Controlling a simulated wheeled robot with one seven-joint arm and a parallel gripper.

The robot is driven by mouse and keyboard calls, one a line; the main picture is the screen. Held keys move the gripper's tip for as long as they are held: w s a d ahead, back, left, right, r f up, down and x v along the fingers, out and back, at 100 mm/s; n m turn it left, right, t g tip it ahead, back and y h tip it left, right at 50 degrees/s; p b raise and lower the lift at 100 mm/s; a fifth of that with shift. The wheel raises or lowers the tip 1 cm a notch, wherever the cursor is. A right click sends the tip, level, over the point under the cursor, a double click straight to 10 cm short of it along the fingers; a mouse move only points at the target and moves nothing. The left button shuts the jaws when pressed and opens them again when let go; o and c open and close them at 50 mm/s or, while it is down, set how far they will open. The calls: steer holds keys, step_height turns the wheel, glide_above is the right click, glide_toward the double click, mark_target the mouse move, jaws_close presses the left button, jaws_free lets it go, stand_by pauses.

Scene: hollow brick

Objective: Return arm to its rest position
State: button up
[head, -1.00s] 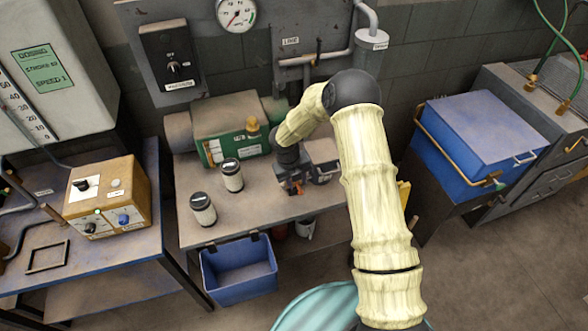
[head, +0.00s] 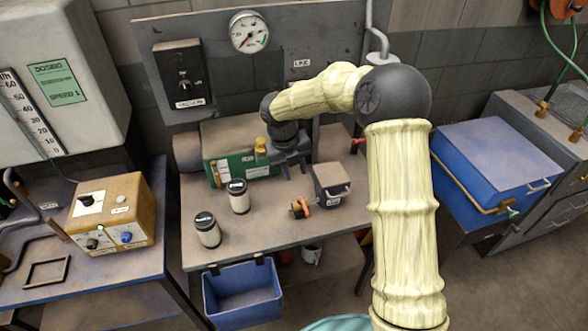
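My arm, in a pale cream sleeve, reaches up from the lower right and bends left over the workbench (head: 265,245). My gripper (head: 294,168) hangs above the back of the bench, just right of the green-fronted machine (head: 240,166). Its two dark fingertips look apart with nothing between them. A small orange and dark part (head: 300,208) lies on the bench below and in front of my gripper, clear of it. My forearm and wrist hide part of the wall behind.
Two dark-lidded jars (head: 207,231) and a small grey box (head: 331,184) stand on the bench. A red-handled valve (head: 358,141) sits close to my arm. A blue bin (head: 243,290) is below the front edge. A blue lidded case (head: 497,160) stands right.

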steer(key=shift+r, duration=0.2)
stand_by(0.4)
steer(key=s+d+r+n+t+y, duration=0.1)
steer(key=s+d+n, duration=0.5)
steer(key=s+n, duration=0.5)
steer(key=s+d+r+n+t+y, duration=0.1)
steer(key=s+d+n, duration=0.5)
steer(key=n, duration=1.5)
steer(key=s+r, duration=0.1)
steer(key=s, duration=0.4)
steer(key=shift+s+d+n, duration=0.35)
steer(key=shift+s+n, duration=0.05)
